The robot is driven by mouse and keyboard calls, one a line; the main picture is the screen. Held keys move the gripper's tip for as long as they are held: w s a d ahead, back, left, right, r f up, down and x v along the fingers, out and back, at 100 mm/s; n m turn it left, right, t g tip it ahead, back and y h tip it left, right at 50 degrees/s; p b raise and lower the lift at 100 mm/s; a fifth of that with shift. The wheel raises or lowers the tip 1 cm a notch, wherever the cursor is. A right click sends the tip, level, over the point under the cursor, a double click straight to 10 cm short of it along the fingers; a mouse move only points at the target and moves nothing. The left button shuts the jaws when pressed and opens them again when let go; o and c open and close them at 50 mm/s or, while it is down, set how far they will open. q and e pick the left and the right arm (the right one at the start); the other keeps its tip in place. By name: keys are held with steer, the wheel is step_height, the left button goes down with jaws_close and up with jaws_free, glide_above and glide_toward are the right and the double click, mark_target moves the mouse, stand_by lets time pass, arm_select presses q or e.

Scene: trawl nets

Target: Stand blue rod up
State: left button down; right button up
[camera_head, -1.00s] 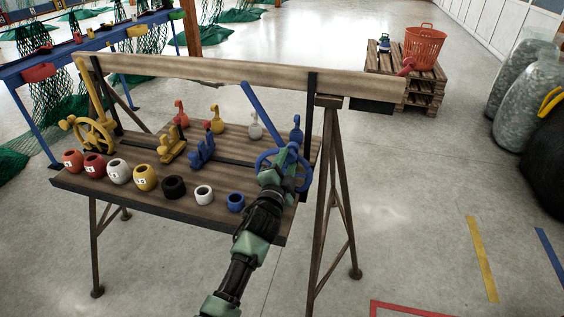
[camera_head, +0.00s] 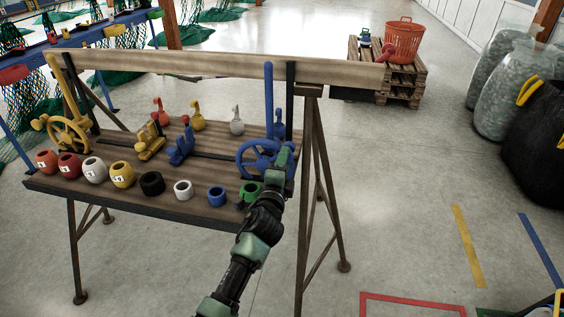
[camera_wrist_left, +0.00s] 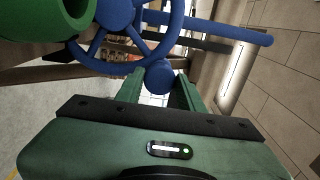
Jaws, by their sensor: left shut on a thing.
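The blue rod (camera_head: 269,95) stands upright beside the right end of the wooden beam. Its lower end meets the blue handwheel (camera_head: 257,160) at the right of the sloping board. In the left wrist view the rod (camera_wrist_left: 235,34) runs off to the right, and the wheel (camera_wrist_left: 178,30) shows at the top. My left gripper (camera_head: 285,160) is at the right side of the wheel. It is shut on a round blue knob (camera_wrist_left: 159,77) that shows between its fingers by the rim. How the knob joins the wheel is partly hidden.
A green pot (camera_head: 250,191) and a blue pot (camera_head: 217,196) sit on the board's front edge, close to my arm. Yellow (camera_head: 150,142) and blue (camera_head: 181,147) levers stand further left. A trestle leg (camera_head: 310,170) is just right of my gripper.

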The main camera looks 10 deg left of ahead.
arm_select(q)
steer(key=shift+d+f, duration=0.1)
steer(key=shift+f, duration=0.05)
steer(key=c, duration=0.9)
jaws_free()
steer(key=shift+s, duration=0.1)
steer(key=s, duration=0.7)
steer(key=shift+s, duration=0.3)
